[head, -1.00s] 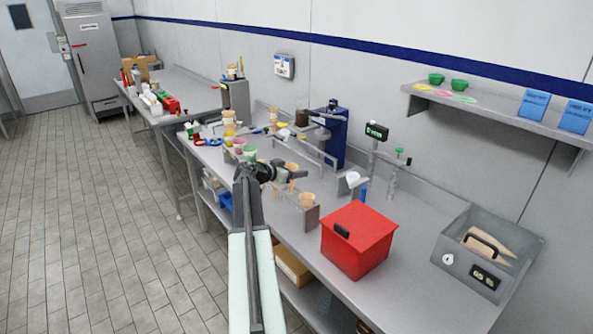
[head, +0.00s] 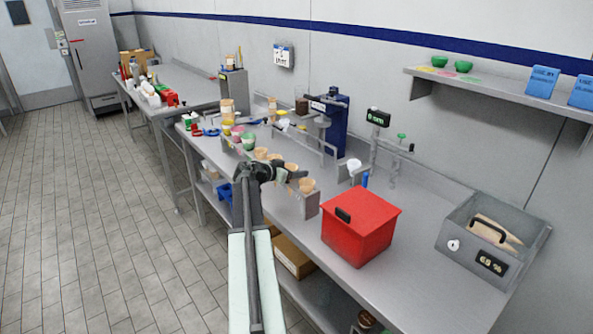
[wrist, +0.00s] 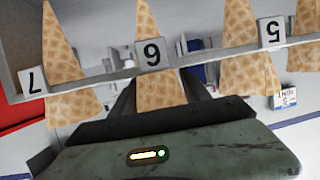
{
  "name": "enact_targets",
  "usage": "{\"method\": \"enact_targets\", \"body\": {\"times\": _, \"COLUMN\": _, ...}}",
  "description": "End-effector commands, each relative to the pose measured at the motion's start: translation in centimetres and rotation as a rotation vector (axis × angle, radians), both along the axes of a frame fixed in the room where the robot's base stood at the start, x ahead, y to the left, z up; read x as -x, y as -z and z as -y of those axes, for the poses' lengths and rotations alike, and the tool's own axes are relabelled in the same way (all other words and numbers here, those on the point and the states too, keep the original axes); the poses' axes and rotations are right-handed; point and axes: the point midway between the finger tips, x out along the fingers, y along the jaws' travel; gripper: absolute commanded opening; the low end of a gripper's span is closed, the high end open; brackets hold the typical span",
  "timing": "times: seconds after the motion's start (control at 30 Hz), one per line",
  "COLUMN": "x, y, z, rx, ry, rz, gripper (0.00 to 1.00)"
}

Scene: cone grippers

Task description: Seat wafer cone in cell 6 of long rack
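The long rack (head: 310,205) stands along the front edge of the steel bench, with several wafer cones in it. In the wrist view its rail (wrist: 105,77) carries the tags 7, 6 and 5, upside down. A wafer cone (wrist: 160,92) is at the cell tagged 6, passing through the rail, its point beyond the tag. My gripper (wrist: 158,80) has a finger on each side of this cone's wide part and appears shut on it. In the head view my gripper (head: 280,172) is at the rack; its fingertips partly hide the cone there. Whether the cone rests fully down is unclear.
Neighbouring cones stand at cell 7 (wrist: 75,95) and cell 5 (wrist: 245,75), close to my fingers. A red box (head: 360,225) sits right of the rack. A grey bin (head: 495,235) is farther right. A blue press (head: 328,125) and a scale (head: 377,118) stand behind.

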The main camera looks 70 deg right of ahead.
Motion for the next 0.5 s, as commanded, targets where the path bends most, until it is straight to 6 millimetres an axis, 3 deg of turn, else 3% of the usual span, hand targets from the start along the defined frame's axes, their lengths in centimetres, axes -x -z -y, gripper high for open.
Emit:
{"method": "enact_targets", "body": {"times": 0.07, "x": 0.0, "y": -0.02, "z": 0.01, "rx": 0.0, "ry": 0.0, "rz": 0.0, "gripper": 0.77}}
{"method": "enact_targets", "body": {"times": 0.5, "x": -0.34, "y": -0.44, "z": -0.77, "rx": 0.0, "ry": -0.001, "rz": -0.001, "gripper": 0.77}}
